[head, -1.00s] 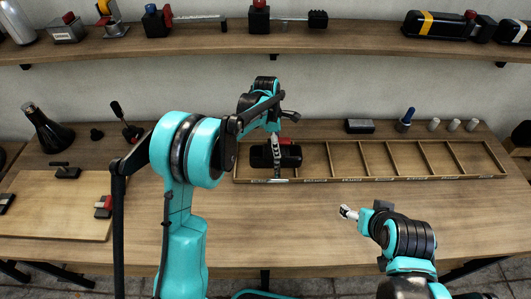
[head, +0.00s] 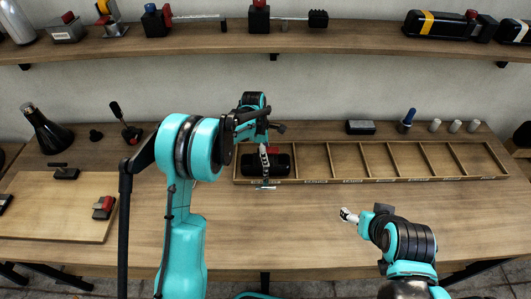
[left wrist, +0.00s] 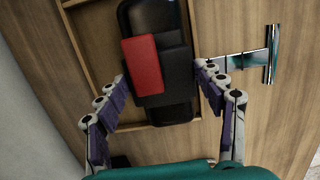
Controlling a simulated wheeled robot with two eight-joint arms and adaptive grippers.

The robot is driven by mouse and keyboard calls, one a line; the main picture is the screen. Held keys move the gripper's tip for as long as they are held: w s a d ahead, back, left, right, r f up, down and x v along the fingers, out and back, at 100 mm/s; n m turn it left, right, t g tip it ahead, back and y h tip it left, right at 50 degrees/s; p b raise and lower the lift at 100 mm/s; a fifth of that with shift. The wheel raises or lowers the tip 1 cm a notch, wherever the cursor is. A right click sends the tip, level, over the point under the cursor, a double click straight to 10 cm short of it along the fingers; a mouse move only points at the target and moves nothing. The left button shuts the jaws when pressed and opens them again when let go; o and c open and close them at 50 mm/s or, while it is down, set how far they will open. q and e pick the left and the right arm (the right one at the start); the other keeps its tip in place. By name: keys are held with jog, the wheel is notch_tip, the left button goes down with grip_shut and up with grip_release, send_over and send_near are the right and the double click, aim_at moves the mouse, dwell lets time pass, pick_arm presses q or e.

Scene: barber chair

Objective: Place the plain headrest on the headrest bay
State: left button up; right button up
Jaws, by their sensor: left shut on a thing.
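The headrest is a black rounded pad (head: 281,165) with a red-and-black block (left wrist: 143,66) on it and a silver T-shaped bar (left wrist: 270,55). My left gripper (head: 264,150) is shut on its block; in the left wrist view the fingers (left wrist: 162,80) sit on either side. The pad lies over the leftmost compartment of the long wooden tray (head: 345,181), and the T-bar reaches past the front rim. I cannot tell whether the pad touches the tray floor. The tray's labels are too small to read. My right gripper (head: 347,215) is over the table, apart from everything.
The tray's other compartments look empty. A dark box (head: 360,127), a blue-topped bottle (head: 406,120) and small grey cylinders stand behind it. A wooden board (head: 50,215) with small blocks lies left. A shelf (head: 340,45) with tools runs above. The front table is clear.

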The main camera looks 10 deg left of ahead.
pick_arm(q)
jog(key=shift+f, duration=0.2)
jog(key=o, duration=1.9)
jog(key=shift+r, duration=0.1)
